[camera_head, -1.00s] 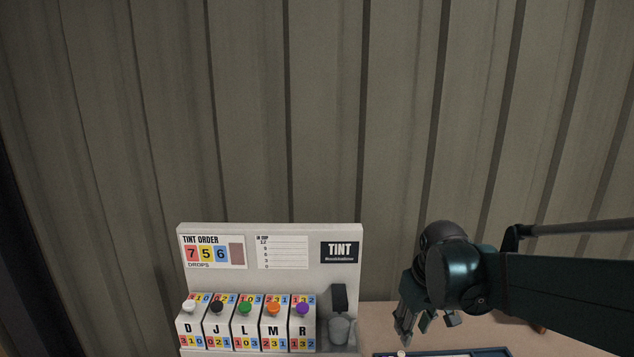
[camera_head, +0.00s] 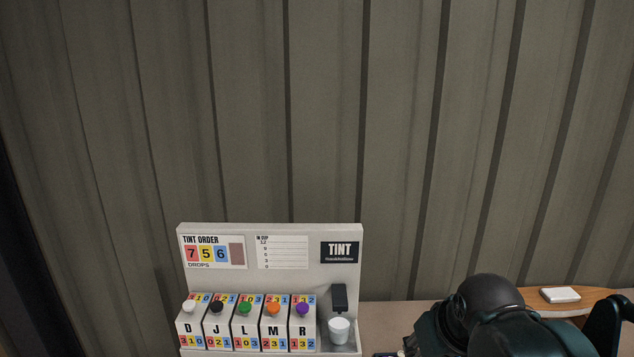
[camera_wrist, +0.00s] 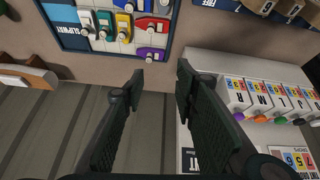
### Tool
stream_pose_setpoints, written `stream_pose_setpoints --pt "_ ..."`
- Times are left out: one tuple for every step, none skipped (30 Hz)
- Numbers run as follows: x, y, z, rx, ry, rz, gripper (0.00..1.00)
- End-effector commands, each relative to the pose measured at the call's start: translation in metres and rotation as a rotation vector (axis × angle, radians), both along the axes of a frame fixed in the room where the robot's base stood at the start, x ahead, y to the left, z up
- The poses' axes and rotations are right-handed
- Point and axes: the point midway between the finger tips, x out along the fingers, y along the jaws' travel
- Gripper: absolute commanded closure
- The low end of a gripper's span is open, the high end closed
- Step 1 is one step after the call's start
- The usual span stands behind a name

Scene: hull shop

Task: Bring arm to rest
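My gripper (camera_wrist: 161,80) is open and empty in the wrist view, its two dark fingers spread apart with the bench edge and wall panels showing between them. In the head view my arm is low at the right, and the fingers are out of sight there. The grey tint dispenser (camera_head: 290,250) stands at the lower middle of the head view, with a row of lettered blocks topped by coloured knobs. A pale cup (camera_head: 339,331) stands under its dark spout.
A blue-edged slipway board (camera_wrist: 66,38) with several coloured boat-shaped pieces lies at the wrist view's top. A wooden board (camera_head: 592,298) with a white block (camera_head: 560,294) is at the head view's right. The corrugated wall (camera_head: 320,110) rises behind. Bare bench (camera_wrist: 178,60) separates slipway board and dispenser.

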Motion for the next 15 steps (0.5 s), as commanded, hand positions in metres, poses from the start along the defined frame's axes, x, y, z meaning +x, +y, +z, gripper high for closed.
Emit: stream_pose_setpoints --pt "-0.007 0.001 -0.001 0.003 -0.011 -0.006 0.71" --pt "-0.010 0.001 -0.001 0.007 -0.018 -0.011 0.71" --pt "-0.014 0.001 0.000 0.011 -0.028 -0.018 0.71" --pt "-0.018 0.002 0.000 0.014 -0.035 -0.023 0.71" --pt "-0.021 0.002 0.000 0.017 -0.042 -0.027 0.71" --pt "-0.025 0.002 0.000 0.020 -0.053 -0.033 0.71" --pt "-0.028 0.003 0.000 0.024 -0.060 -0.038 0.71" --pt "-0.031 0.003 -0.001 0.027 -0.067 -0.043 0.71" --pt "-0.035 0.003 -0.001 0.031 -0.076 -0.049 0.71" --pt "-0.037 0.004 -0.001 0.034 -0.083 -0.053 0.71" --pt "-0.040 0.004 -0.001 0.037 -0.090 -0.057 0.71" --pt "-0.043 0.004 -0.002 0.041 -0.098 -0.063 0.71" --pt "-0.046 0.004 -0.002 0.043 -0.103 -0.066 0.71" --pt "-0.048 0.004 -0.003 0.046 -0.109 -0.070 0.71" --pt "-0.050 0.005 -0.003 0.050 -0.115 -0.073 0.71"
